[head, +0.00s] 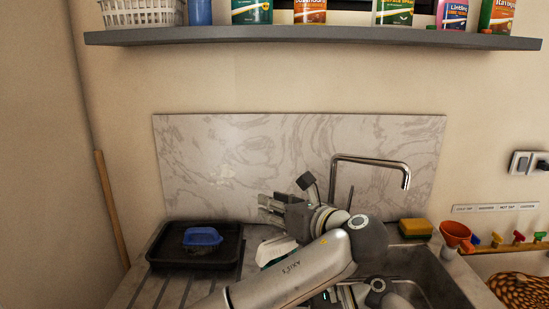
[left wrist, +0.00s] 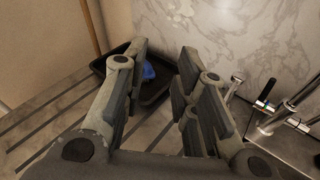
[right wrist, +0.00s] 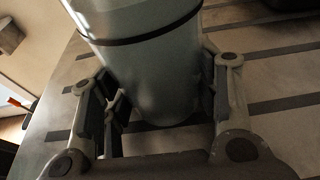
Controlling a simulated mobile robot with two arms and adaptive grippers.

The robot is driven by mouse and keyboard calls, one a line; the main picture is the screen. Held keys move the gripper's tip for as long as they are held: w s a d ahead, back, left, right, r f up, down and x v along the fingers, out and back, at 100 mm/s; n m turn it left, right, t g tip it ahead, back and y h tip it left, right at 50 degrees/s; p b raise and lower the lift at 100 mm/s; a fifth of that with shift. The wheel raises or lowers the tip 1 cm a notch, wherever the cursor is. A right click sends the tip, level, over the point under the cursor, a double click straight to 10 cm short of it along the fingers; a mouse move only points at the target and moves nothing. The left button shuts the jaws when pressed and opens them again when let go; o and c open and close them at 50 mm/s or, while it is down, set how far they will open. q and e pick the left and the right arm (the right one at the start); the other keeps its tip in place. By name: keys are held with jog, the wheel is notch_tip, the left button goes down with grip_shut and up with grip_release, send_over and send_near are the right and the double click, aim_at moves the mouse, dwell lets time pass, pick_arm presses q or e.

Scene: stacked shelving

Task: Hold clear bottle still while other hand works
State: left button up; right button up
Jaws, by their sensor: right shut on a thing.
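The clear bottle (right wrist: 155,75), a pale greyish see-through cylinder with a dark band, stands between the fingers of my right gripper (right wrist: 162,105) in the right wrist view. The fingers close on both its sides near the rounded base; its top is out of frame. In the head view my left arm hides most of that area, and a whitish object (head: 275,250) beside the arm cannot be identified surely. My left gripper (head: 268,204) is raised over the counter before the marbled backsplash. In the left wrist view its fingers (left wrist: 163,58) are apart, with nothing between them.
A black tray (head: 165,261) with a blue-handled brush (head: 202,237) lies at the left. A shelf (head: 310,38) of packages hangs above.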

pick_arm(q)
jog(key=shift+s+a+n+g+y, duration=0.2)
jog(key=shift+a+n+g+y, duration=1)
jog(key=shift+n+g+y, duration=0.45)
